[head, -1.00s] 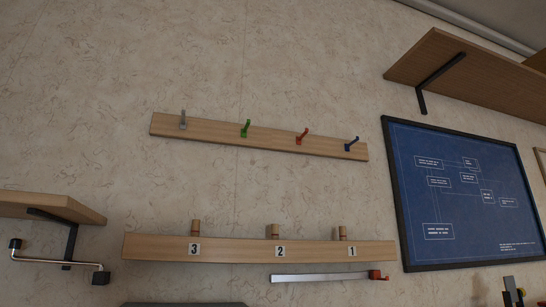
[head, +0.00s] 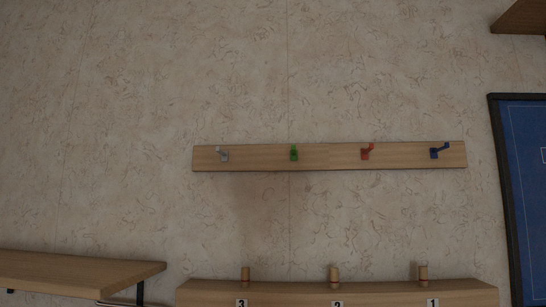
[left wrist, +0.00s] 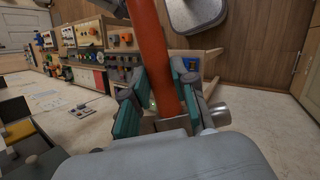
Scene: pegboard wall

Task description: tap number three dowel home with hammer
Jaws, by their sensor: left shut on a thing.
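The number three dowel (head: 245,273) stands upright, partly sunk in a wooden ledge (head: 290,292) at the bottom of the head view, above the "3" label (head: 241,303). The number two dowel (head: 334,273) and number one dowel (head: 423,274) stand to its right, also sticking up. In the left wrist view my left gripper (left wrist: 160,75) is shut on the hammer's orange-red handle (left wrist: 150,38). Metal parts, seemingly the hammer's head (left wrist: 219,113), show beside and below the fingers. Neither gripper shows in the head view, so the hammer's distance from the dowel cannot be told.
A wooden rail (head: 330,157) with grey, green, red and blue hooks is on the wall above the ledge. A wooden shelf (head: 75,272) juts out at the lower left, and a blue framed board (head: 530,190) hangs at right. The wall between rail and ledge is clear.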

